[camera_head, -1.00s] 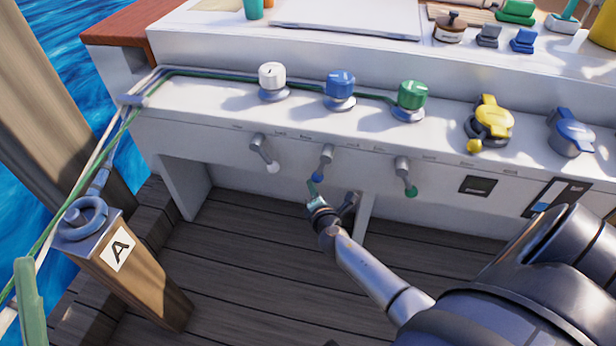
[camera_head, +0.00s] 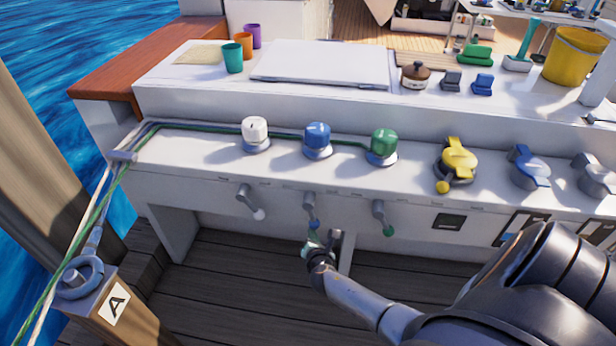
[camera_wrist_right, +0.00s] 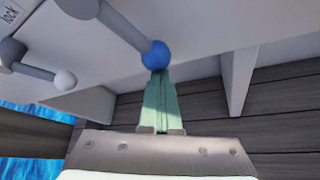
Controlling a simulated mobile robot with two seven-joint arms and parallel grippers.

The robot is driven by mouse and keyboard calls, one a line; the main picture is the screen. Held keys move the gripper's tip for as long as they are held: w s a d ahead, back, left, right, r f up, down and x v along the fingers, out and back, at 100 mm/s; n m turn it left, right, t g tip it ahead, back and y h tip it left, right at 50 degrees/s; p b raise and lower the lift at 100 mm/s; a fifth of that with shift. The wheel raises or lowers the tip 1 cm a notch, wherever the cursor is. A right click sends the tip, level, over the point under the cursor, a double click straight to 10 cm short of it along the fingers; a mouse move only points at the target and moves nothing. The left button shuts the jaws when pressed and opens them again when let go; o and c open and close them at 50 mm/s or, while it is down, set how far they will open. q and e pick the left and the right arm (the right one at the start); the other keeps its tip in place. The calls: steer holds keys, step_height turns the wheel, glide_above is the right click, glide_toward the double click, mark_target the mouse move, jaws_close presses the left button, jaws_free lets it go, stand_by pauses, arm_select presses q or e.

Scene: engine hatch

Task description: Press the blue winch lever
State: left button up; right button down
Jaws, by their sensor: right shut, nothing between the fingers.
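The blue winch lever is a grey arm with a blue ball end (camera_head: 314,225), hanging from the front of the white console below the blue winch (camera_head: 317,138). In the right wrist view its blue ball (camera_wrist_right: 156,55) is large, at upper centre. My right gripper (camera_head: 313,237) is just below the ball in the head view. Its pale green fingers (camera_wrist_right: 160,78) are shut and empty, tips at the ball's underside. They look touching or nearly so. My left gripper is not in view.
A white-ended lever (camera_head: 259,214) hangs to the left and a green-ended lever (camera_head: 389,230) to the right. A white panel support (camera_head: 347,255) stands behind the gripper. A wooden post marked A (camera_head: 120,315) stands lower left. Dark deck planks (camera_head: 230,285) lie below.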

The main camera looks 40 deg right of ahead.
steer(key=shift+s+d+r+n+g+p, duration=0.3)
steer(key=shift+s+d+n+p, duration=0.1)
steer(key=shift+p, duration=0.3)
steer(key=shift+w+r+p, duration=0.1)
steer(key=shift+r+p, duration=0.65)
steer(key=shift+r, duration=0.05)
